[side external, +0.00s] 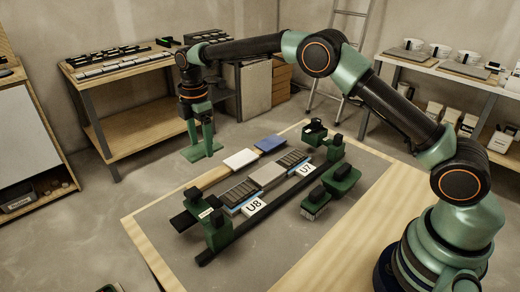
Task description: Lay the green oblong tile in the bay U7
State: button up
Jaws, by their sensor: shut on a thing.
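My gripper (207,150) is shut on the green oblong tile (191,154) and holds it flat, to the left of the fixture and seemingly above it. The bay U7 (293,159) is the dark ridged patch at the far right end of the row, beside its white U7 label (305,168). It looks empty. The bay U8 (238,193), also dark, ridged and empty-looking, lies at the near left end by its U8 label (254,206). A grey tile (267,175) lies between the two bays.
A white tile (240,159) and a blue tile (270,143) lie on a wooden strip (214,177) behind the row. Green blocks with dark knobs (217,231) stand at the row's ends. Another green tool (342,179) stands at the right.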

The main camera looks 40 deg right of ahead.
notch_tip(320, 180, up, 9)
send_over(292, 158)
notch_tip(292, 158, down, 9)
jog(key=shift+a+f, duration=0.1)
jog(key=shift+f, duration=3.85)
jog(key=shift+f, duration=0.6)
jog(key=o, duration=0.9)
notch_tip(292, 158, up, 8)
jog(key=shift+r, duration=0.1)
